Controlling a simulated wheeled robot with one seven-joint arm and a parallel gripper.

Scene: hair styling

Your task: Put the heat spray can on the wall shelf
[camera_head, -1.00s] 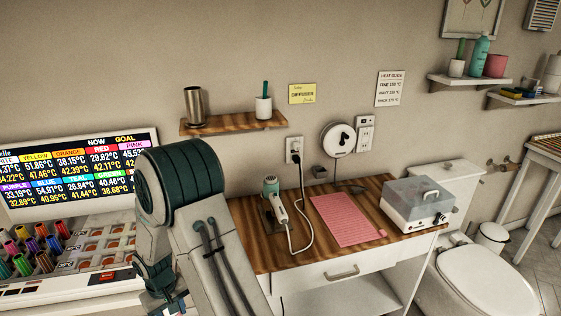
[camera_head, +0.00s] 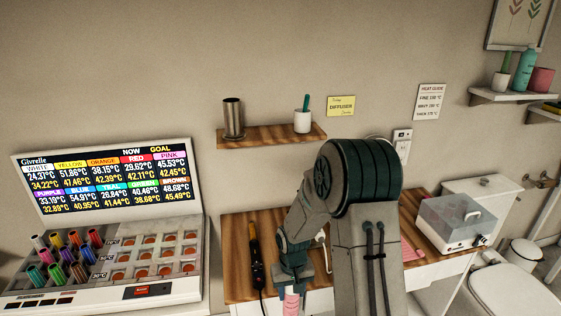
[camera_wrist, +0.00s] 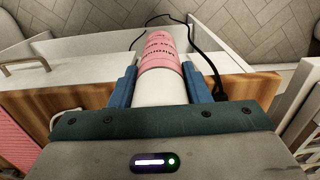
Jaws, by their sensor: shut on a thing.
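The heat spray can, a pink and white cylinder with dark lettering, is in my gripper. In the wrist view the can (camera_wrist: 163,50) lies between the two blue fingers of my gripper (camera_wrist: 163,78), which are shut on it. In the head view my gripper (camera_head: 291,284) is low, over the front of the wooden counter, and the can's pink part (camera_head: 291,306) shows at the bottom edge. The wooden wall shelf (camera_head: 270,138) is above and behind, holding a metal cup (camera_head: 232,117) at its left and a white cup with a green item (camera_head: 303,121) at its right. The shelf's middle is bare.
The wooden counter (camera_head: 236,286) holds a dark styling tool (camera_head: 256,258) and a clear-lidded box (camera_head: 456,220). A colour display (camera_head: 107,184) stands at the left. White shelves (camera_head: 500,97) are on the right wall. A dark cord (camera_wrist: 195,45) runs by the can.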

